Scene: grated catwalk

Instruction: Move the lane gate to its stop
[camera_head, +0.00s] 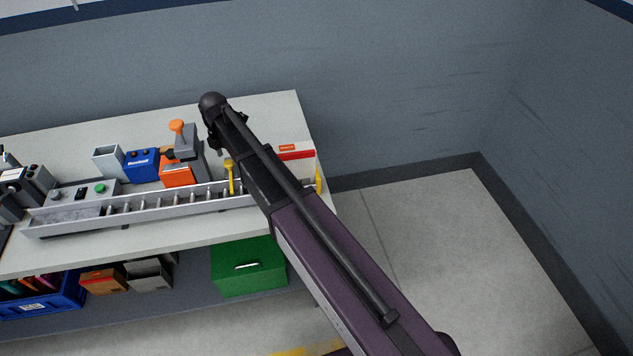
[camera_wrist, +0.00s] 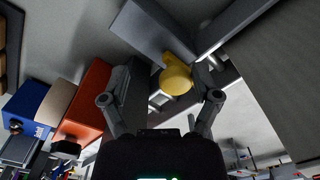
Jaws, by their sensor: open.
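A yellow upright piece (camera_head: 230,178), which looks like the lane gate, stands at the roller lane (camera_head: 150,214) on the bench, just left of my arm in the head view. A second yellow piece (camera_head: 319,181) shows at the lane's right end, past my arm; I cannot tell whether it is the stop. In the wrist view a rounded yellow knob (camera_wrist: 175,78) lies between and just beyond the fingers of my gripper (camera_wrist: 160,75). The gripper is open; contact with the knob cannot be told. My arm hides the gripper and part of the lane in the head view.
An orange-knobbed lever device (camera_head: 185,145), a blue box (camera_head: 142,164) and a grey open bin (camera_head: 108,160) stand behind the lane. A green box (camera_head: 248,266) sits on the shelf below. The bench (camera_head: 270,112) is bare at the back right, near the wall.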

